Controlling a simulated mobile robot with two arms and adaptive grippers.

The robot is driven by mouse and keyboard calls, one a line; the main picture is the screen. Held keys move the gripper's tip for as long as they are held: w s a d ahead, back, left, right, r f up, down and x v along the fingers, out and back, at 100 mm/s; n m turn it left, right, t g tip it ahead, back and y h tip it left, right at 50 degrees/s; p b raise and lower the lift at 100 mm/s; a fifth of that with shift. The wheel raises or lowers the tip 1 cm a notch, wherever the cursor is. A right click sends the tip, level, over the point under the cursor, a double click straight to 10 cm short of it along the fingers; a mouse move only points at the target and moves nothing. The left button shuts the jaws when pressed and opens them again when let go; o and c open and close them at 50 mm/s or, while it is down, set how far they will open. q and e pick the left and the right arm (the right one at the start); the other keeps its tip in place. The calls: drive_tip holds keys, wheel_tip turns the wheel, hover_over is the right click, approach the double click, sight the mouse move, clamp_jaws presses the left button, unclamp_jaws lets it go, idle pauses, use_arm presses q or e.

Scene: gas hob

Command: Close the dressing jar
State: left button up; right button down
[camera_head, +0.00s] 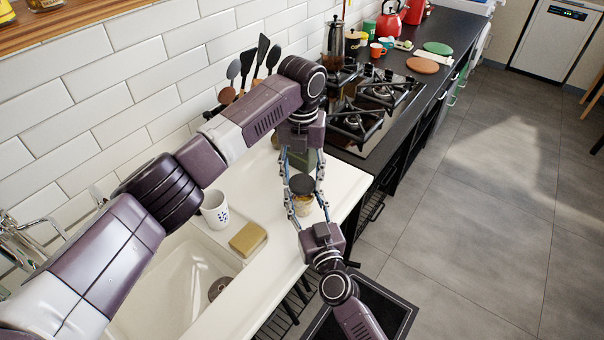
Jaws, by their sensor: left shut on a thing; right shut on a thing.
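The dressing jar (304,205) is a small tan, see-through jar at the right end of the white counter. Its dark round lid (302,184) is at the jar's mouth; I cannot tell whether it is seated or just above. My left gripper (302,177) reaches down from above, its fingers on either side of the lid and shut on it. My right gripper (306,200) comes from the front, its fingers around the jar body and shut on it. The fingers partly hide both pieces, and the two grippers are very close together.
A white patterned cup (215,209) and a yellow sponge (248,239) are left of the jar, by the sink (175,285). A dark green object (304,160) stands just behind the jar. The gas hob (375,103) lies beyond. The counter's front edge is close.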

use_arm(q)
drive_tip(key=m, duration=0.3)
drive_tip(key=shift+s+d+m, duration=0.2)
drive_tip(key=shift+m, duration=0.2)
drive_tip(key=o, duration=0.8)
drive_tip(key=shift+c, duration=0.2)
drive_tip(key=shift+w+a+r, duration=0.1)
drive_tip(key=shift+r, duration=0.05)
wheel_tip(320, 180, up, 4)
drive_tip(key=shift+r, duration=0.1)
drive_tip(key=shift+c, duration=0.4)
